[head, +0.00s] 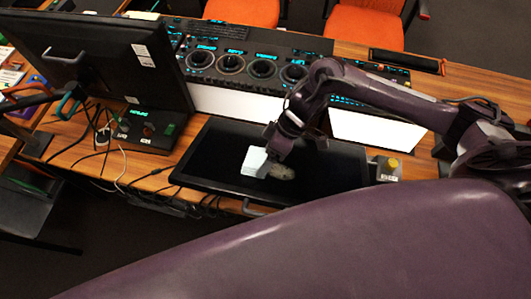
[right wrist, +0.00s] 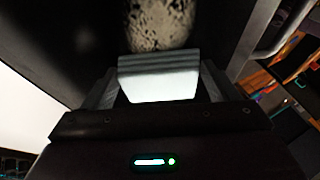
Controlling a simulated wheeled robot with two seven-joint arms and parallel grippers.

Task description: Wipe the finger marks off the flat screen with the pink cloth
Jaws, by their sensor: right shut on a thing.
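The flat screen (head: 215,158) is black and lies on the desk in the middle of the head view. A grey, speckled patch of marks (head: 284,173) shows on it, just right of the held thing; the patch also shows at the top of the right wrist view (right wrist: 160,22). My right gripper (head: 268,154) is shut on a pale, whitish folded cloth (head: 254,163), which looks white rather than pink. The cloth sits between both fingers in the right wrist view (right wrist: 160,85). It is over or on the screen; I cannot tell if it touches. My left gripper is not in view.
A large monitor (head: 95,55) stands at the left, with cables (head: 90,150) beside it. A panel with round trackballs (head: 230,64) is behind the screen. A small box with a yellow button (head: 390,168) stands right of the screen. Orange chairs (head: 370,28) are at the back.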

